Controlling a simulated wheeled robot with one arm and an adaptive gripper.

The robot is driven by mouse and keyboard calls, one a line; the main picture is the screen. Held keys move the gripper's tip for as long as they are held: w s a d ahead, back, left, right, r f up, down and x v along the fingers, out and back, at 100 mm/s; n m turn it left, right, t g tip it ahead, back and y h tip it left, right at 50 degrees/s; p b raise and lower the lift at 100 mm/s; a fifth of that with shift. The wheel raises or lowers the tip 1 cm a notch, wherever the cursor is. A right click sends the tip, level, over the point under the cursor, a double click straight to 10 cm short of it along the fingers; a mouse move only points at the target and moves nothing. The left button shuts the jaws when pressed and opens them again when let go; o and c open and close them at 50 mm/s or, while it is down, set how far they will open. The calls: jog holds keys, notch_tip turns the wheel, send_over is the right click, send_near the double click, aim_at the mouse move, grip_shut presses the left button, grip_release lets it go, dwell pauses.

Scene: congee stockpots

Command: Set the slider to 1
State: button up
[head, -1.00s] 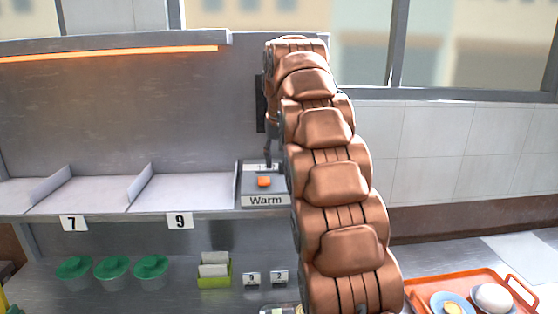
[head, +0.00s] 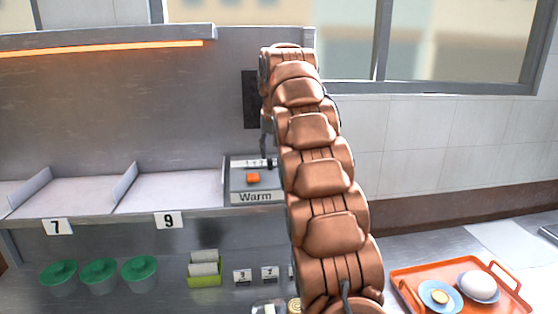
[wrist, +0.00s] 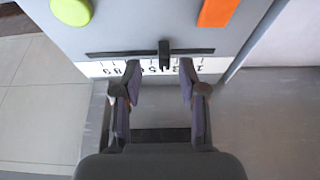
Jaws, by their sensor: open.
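The slider's black knob (wrist: 165,54) stands on a dark horizontal slot in a grey panel (wrist: 150,25) in the wrist view. A white scale strip (wrist: 110,68) with upside-down numbers runs along the panel's edge. The 1 is toward the right end, and the knob is near the middle of the slot. My gripper (wrist: 160,64) is open, one finger on each side of the knob; I cannot tell whether either touches it. In the head view the grey box marked "Warm" (head: 257,197) stands at the shelf's right end, my arm partly covering the gripper there.
An orange block (wrist: 218,12) and a yellow-green round part (wrist: 72,10) sit on the panel. Green-lidded tubs (head: 98,272) and a green card holder (head: 204,272) stand below the shelf. An orange tray (head: 405,275) with dishes lies at the lower right.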

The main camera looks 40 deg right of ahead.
aim_at(271, 161)
jog(key=shift+w+p+x, duration=0.1)
jog(key=shift+p+x, duration=0.2)
jog(key=shift+x, duration=0.95)
jog(key=shift+w+p+x, duration=0.15)
jog(key=shift+p+x, duration=0.15)
jog(key=shift+x, duration=1)
jog(key=shift+r, duration=0.1)
grip_shut()
jog(key=shift+w, duration=0.15)
